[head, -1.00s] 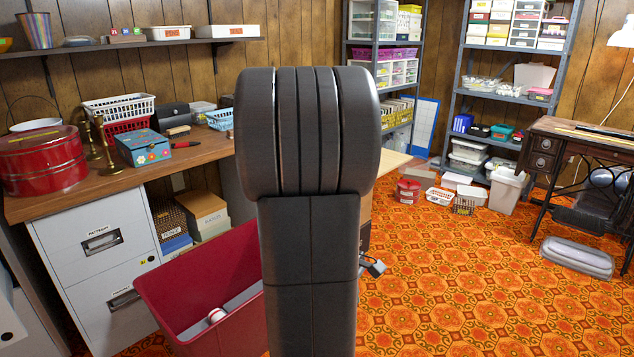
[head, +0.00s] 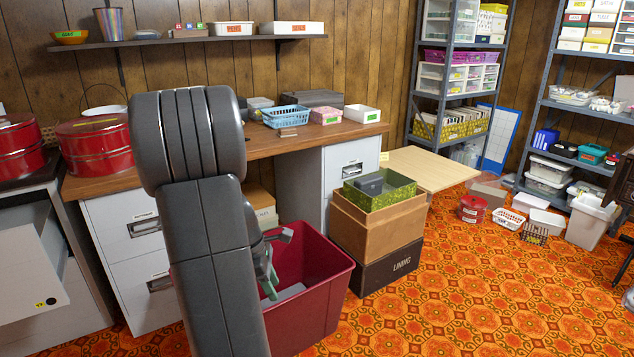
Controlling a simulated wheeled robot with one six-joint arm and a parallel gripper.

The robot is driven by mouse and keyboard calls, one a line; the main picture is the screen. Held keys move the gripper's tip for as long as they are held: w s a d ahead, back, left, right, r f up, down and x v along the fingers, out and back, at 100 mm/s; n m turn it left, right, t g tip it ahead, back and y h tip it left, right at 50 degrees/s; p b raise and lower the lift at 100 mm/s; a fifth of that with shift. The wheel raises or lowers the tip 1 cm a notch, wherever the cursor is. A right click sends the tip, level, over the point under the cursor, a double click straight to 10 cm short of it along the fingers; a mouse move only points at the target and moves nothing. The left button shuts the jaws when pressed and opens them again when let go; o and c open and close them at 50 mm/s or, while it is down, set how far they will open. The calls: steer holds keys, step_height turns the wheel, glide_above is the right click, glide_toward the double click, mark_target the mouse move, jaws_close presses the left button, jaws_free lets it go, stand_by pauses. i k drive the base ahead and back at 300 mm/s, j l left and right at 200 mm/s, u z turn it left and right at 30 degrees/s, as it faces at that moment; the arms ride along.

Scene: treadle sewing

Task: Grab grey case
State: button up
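Several grey case-like things show, and I cannot tell which is the grey case. A small dark grey case (head: 370,184) sits inside a green patterned box (head: 395,190) on stacked cartons. A larger flat grey case (head: 314,98) lies at the back of the wooden desk, partly behind a pink box. My gripper (head: 269,283) is partly hidden behind my arm. It hangs over the left part of the red bin (head: 325,310), pointing down, apart from both cases. A greenish part shows at its end; whether it is open or holds something is unclear.
A brown carton (head: 375,232) and a dark box marked LINING (head: 392,266) support the green box. A white filing cabinet (head: 345,165) stands behind them. A pale wooden board (head: 432,168) lies to their right. The patterned floor at right front is clear.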

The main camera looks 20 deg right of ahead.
mark_target(371, 185)
steer(key=i+l+u, duration=0.15)
steer(key=l, duration=0.2)
steer(key=i+l+u, duration=0.15)
steer(key=l, duration=0.2)
steer(key=i+l+u, duration=0.15)
steer(key=l, duration=0.2)
steer(key=i+l+u, duration=0.15)
steer(key=l, duration=0.25)
steer(key=i+l+u, duration=0.15)
steer(key=l, duration=0.25)
steer(key=l+u, duration=0.15)
steer(key=l, duration=0.25)
steer(key=i+l, duration=0.1)
steer(key=l, duration=0.4)
steer(key=i+l, duration=0.1)
steer(key=l, duration=0.4)
steer(key=i+l, duration=0.1)
steer(key=l, duration=0.4)
steer(key=i+l, duration=0.1)
steer(key=l, duration=0.4)
steer(key=i+l, duration=0.1)
steer(key=l, duration=0.4)
steer(key=i+u, duration=0.05)
